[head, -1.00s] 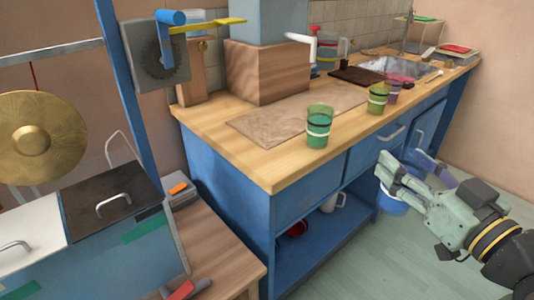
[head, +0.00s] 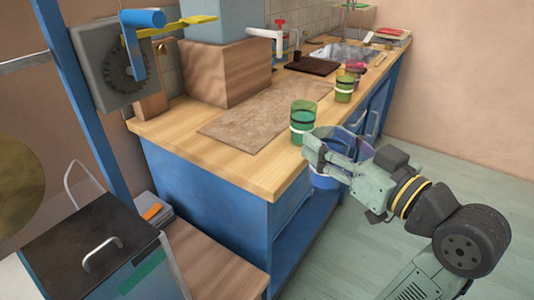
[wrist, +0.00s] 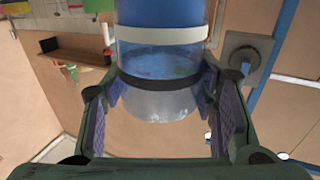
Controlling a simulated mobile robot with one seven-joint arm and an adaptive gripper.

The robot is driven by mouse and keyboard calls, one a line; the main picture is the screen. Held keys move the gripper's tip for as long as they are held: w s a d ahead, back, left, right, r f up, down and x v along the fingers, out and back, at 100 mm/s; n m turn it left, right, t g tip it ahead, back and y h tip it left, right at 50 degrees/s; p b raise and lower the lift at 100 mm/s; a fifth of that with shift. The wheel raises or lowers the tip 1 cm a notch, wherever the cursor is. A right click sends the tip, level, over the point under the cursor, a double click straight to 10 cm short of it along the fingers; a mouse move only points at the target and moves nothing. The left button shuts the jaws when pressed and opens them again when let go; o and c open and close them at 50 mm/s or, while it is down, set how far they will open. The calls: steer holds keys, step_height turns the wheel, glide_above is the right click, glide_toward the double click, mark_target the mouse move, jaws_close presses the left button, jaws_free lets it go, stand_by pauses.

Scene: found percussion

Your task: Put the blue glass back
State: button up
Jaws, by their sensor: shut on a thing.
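The blue glass (head: 325,181) has a white band and a dark band. It is held roughly upright in my gripper (head: 338,150), off the front side of the wooden worktop (head: 262,178). In the wrist view the blue glass (wrist: 161,48) sits between both finger pads of my gripper (wrist: 160,100), and that picture appears upside down. A green glass (head: 304,122) stands on the worktop near its front edge, just left of my gripper. Behind it are a yellow-green glass (head: 345,90) and a pink glass (head: 356,68). My fingers partly hide the blue glass.
A brown mat (head: 262,112) lies on the worktop beside the green glass. A wooden block (head: 220,72) stands behind it. Blue cabinets (head: 210,195) drop below the worktop edge. A dark-lidded box (head: 80,240) is at the lower left. The floor on the right is clear.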

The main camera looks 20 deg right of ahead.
steer(key=shift+w+a+f+p, duration=0.65)
steer(key=shift+w+f+p, duration=0.15)
steer(key=shift+w, duration=1.7)
steer(key=shift+w+a+f+p, duration=0.7)
steer(key=shift+w+f, duration=0.15)
steer(key=shift+w, duration=1.7)
steer(key=shift+w+a+f+p, duration=0.65)
steer(key=shift+w+f+p, duration=0.15)
steer(key=shift+w, duration=1.7)
steer(key=shift+f, duration=0.1)
steer(key=shift+f+b, duration=0.15)
steer(key=shift+b, duration=0.2)
steer(key=o, duration=1.6)
steer(key=shift+c, duration=0.2)
